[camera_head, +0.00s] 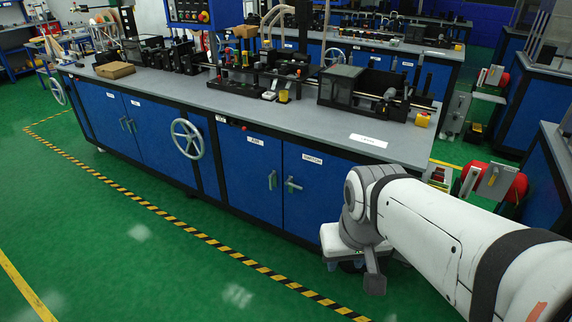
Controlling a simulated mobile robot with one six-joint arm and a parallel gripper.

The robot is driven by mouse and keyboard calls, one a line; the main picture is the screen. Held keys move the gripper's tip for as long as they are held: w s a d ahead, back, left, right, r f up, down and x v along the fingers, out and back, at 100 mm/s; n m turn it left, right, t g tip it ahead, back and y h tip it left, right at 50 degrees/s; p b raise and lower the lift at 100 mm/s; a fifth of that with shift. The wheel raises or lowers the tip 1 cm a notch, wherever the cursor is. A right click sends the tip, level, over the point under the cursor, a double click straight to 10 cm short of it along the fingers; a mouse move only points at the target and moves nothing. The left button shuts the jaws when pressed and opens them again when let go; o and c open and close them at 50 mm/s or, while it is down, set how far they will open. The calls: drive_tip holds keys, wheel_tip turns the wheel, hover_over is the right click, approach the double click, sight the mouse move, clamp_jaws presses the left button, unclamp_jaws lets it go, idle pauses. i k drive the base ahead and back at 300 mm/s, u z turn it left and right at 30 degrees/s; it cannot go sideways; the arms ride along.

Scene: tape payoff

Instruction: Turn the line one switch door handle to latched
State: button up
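The blue switch door (318,202) is in the front of the long bench, at its right end, and looks closed. Its small label seems to read "SWITCH". The switch door handle (293,185) is a grey lever near the door's left edge, and it points roughly sideways to the right. A similar handle (272,180) on the neighbouring door to the left hangs upright. My gripper (345,265) is low in front of the bench, right of and below the switch handle, apart from it. Its fingers are small and partly hidden by my wrist, so their opening is unclear.
The grey bench top (205,92) carries machinery. A large handwheel (187,138) sticks out of the bench front, left of the doors. Black and yellow floor tape (200,235) runs along the bench. The green floor in front is clear. Red reels (502,181) stand at right.

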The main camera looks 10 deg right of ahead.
sight(288, 181)
drive_tip(key=z, duration=0.35)
drive_tip(key=i, duration=1.3)
drive_tip(key=u, duration=0.9)
drive_tip(key=i, duration=0.55)
drive_tip(key=u, duration=0.5)
